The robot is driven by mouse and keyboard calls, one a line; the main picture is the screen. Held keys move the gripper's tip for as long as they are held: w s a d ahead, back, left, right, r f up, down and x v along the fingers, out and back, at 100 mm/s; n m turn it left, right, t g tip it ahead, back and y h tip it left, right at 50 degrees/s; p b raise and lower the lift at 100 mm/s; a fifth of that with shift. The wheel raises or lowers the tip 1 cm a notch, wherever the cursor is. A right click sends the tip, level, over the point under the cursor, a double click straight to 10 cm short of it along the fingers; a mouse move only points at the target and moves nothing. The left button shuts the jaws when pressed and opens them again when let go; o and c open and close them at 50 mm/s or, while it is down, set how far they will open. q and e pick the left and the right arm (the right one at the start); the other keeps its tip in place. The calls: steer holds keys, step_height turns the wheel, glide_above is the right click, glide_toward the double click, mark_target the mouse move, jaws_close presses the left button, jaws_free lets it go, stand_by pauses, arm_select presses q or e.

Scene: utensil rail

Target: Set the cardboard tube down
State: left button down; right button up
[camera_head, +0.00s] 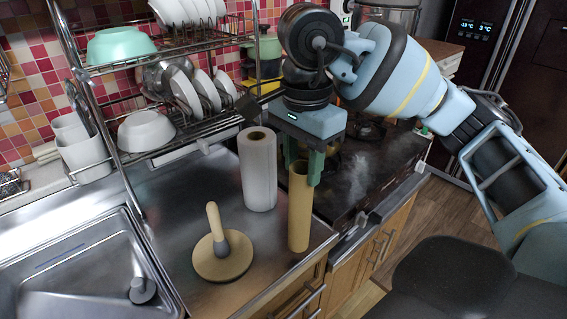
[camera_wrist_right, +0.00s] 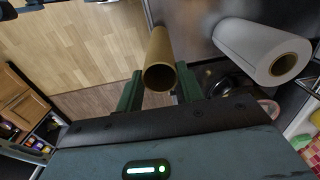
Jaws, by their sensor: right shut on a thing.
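The cardboard tube (camera_head: 300,212) is a tan, upright hollow cylinder near the front edge of the metal counter. My right gripper (camera_head: 304,168) is above it, with its green fingers shut on the tube's upper end. In the right wrist view the tube (camera_wrist_right: 161,62) sits between the two fingers (camera_wrist_right: 160,92), its open end facing the camera. The tube's lower end is at the counter's front edge in the head view; I cannot tell whether it touches the counter. My left gripper is not in view.
A white paper roll (camera_head: 258,172) stands just left of the tube. A sink (camera_head: 80,275) is at left, a dish rack (camera_head: 135,160) behind, and a dark stove (camera_head: 365,165) at right.

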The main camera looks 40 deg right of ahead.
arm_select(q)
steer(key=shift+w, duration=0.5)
arm_select(e)
steer(key=w+d, duration=0.1)
steer(key=w, duration=0.5)
steer(key=shift+d+f, duration=0.15)
steer(key=shift+f, duration=0.1)
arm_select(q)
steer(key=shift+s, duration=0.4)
arm_select(e)
steer(key=f, duration=0.1)
steer(key=w+f, duration=0.1)
steer(key=f, duration=0.1)
steer(key=shift+d+f, duration=0.1)
steer(key=shift+f, duration=0.2)
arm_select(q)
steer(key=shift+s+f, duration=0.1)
